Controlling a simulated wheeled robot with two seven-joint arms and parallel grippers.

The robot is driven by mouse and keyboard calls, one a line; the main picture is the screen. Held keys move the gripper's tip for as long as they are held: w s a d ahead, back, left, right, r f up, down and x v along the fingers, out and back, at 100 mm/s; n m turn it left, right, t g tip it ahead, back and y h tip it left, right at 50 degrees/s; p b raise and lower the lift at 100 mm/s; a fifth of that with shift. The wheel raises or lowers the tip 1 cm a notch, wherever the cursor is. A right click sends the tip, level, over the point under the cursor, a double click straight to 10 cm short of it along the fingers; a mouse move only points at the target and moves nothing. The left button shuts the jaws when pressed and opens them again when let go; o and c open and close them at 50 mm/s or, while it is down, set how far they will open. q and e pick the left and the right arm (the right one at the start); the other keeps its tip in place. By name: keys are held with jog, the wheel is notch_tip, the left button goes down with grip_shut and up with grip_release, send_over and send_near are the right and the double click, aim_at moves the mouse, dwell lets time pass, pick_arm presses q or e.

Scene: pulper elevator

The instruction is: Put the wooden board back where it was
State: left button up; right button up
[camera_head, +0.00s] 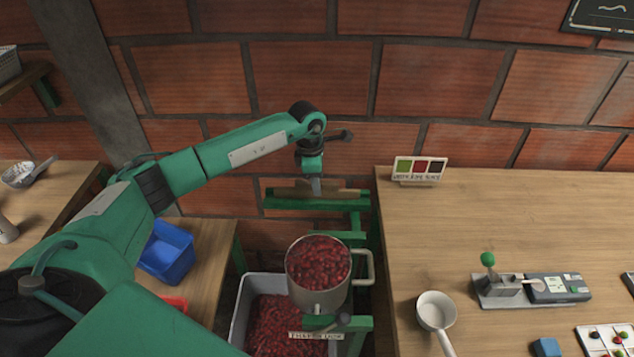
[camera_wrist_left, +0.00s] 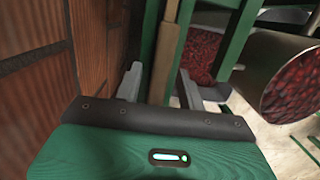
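The wooden board (camera_head: 340,193) is a narrow brown strip lying along a green metal frame (camera_head: 285,204) by the brick wall. It also shows as a brown strip in the left wrist view (camera_wrist_left: 167,50). My left gripper (camera_head: 315,186) points down at the board's middle. In the left wrist view its two grey fingers stand apart (camera_wrist_left: 160,88), one on each side of the board, with gaps visible. The lower ends of the fingers are partly hidden in the head view. My right gripper does not show.
A metal pot of red cherries (camera_head: 318,268) stands in front of the frame, above a grey bin (camera_head: 243,305) of cherries. A wooden table (camera_head: 480,230) on the right holds a colour card (camera_head: 420,168), a white pan (camera_head: 436,310) and a device. A blue bin (camera_head: 168,252) sits left.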

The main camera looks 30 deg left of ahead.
pick_arm(q)
notch_tip(320, 180, up, 11)
jog(key=a+b, duration=0.1)
jog(key=b, duration=0.1)
jog(key=shift+s+a, duration=0.15)
jog(key=shift+s, duration=0.15)
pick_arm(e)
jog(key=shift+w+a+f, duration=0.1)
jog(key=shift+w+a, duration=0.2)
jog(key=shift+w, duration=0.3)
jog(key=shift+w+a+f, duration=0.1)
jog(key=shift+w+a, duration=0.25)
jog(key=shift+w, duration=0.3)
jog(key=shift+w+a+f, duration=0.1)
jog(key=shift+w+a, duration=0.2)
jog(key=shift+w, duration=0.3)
